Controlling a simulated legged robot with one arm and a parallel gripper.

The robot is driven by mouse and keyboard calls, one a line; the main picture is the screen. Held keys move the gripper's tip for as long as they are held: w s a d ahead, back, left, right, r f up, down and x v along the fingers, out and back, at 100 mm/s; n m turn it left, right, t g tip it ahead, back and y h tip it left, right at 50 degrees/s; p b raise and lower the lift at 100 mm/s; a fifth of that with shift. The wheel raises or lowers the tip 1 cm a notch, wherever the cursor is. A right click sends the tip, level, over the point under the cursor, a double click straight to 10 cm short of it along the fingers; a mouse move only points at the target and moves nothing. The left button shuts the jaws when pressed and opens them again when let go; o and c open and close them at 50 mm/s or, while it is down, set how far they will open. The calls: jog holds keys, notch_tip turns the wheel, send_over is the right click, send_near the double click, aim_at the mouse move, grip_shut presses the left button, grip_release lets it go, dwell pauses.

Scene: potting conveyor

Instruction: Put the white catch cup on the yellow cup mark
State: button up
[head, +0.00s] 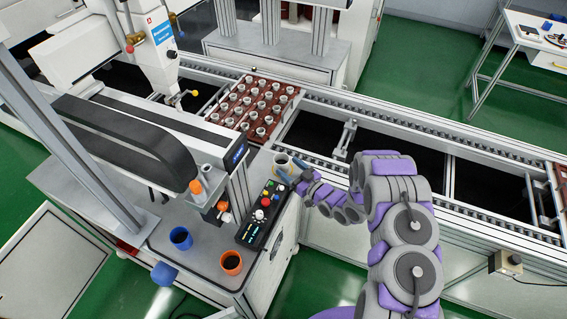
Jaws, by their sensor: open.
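The white catch cup (282,163) stands at the back right corner of the grey machine top, just behind the control panel. A little yellow shows close around it; the cup and my arm hide most of this patch, so I cannot tell whether the cup is on the mark or beside it. My gripper (294,178) is at the cup's near right side, with its jaws open. It is small in this view, and I cannot tell whether a finger touches the cup.
A blue cup (180,238) and an orange cup (231,262) stand on the machine top at the front left. The control panel (262,212) with knobs lies just in front of the catch cup. Behind, a red-brown tray (238,125) of several small pots sits on the conveyor (400,118).

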jog(key=v, duration=0.7)
jog(key=shift+s+d, duration=0.15)
jog(key=shift+d, duration=0.1)
jog(key=w+d+r+g+h, duration=0.1)
jog(key=w+d+r+h, duration=0.25)
jog(key=d, duration=0.25)
jog(key=w+d+r+g+h, duration=0.1)
jog(key=w+d+r+h, duration=0.1)
jog(key=d+h, duration=0.35)
jog(key=s+d+r+m+g+h, duration=0.2)
jog(key=s+d+r+m+h, duration=0.1)
jog(key=s+d+r+h, duration=0.25)
jog(key=s+d+r+m+g+h, duration=0.25)
jog(key=s+d+r, duration=0.3)
jog(key=r, duration=0.35)
jog(key=s+a+r+m+g+y, duration=0.1)
jog(key=s+a+r+g, duration=0.1)
jog(key=s, duration=1)
jog(key=s+a+r+m+g+y, duration=0.1)
jog(key=s+a+r+g, duration=0.2)
jog(key=s, duration=0.9)
jog(key=s+a+r+m+g+y, duration=0.1)
jog(key=s+a+r+m+g, duration=0.1)
jog(key=s+a+r, duration=0.2)
jog(key=s+a, duration=0.3)
jog(key=s, duration=0.5)
jog(key=shift+s+a+r+y, duration=0.15)
jog(key=shift+s+r+y, duration=0.1)
jog(key=shift+r+y, duration=0.1)
